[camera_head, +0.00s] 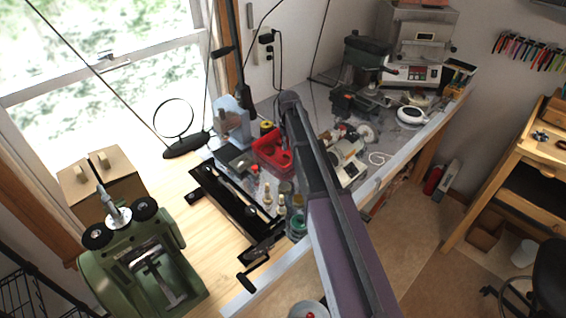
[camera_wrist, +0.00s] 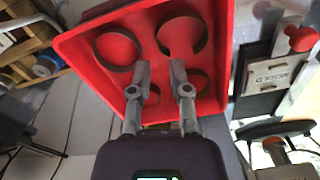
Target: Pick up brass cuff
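A red tray (camera_wrist: 78,45) fills the upper middle of the wrist view and holds several round, open cuffs. The upper right cuff (camera_wrist: 204,42) looks brownish; the upper left cuff (camera_wrist: 97,40) looks darker. Two lower cuffs are partly hidden by my fingers. I cannot tell for sure which cuff is brass. My gripper (camera_wrist: 161,68) is open and empty, its fingertips over the tray's middle among the cuffs. In the head view the red tray (camera_head: 263,158) sits on the bench, partly behind my arm, and my fingertips are hidden.
A blue-grey press (camera_head: 232,122) stands left of the tray. Small bottles (camera_head: 267,197) and jars crowd in front of it. A white-and-grey machine (camera_head: 347,165) is to the right. A green rolling machine (camera_head: 150,262) stands at the lower left. The bench is cluttered around the tray.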

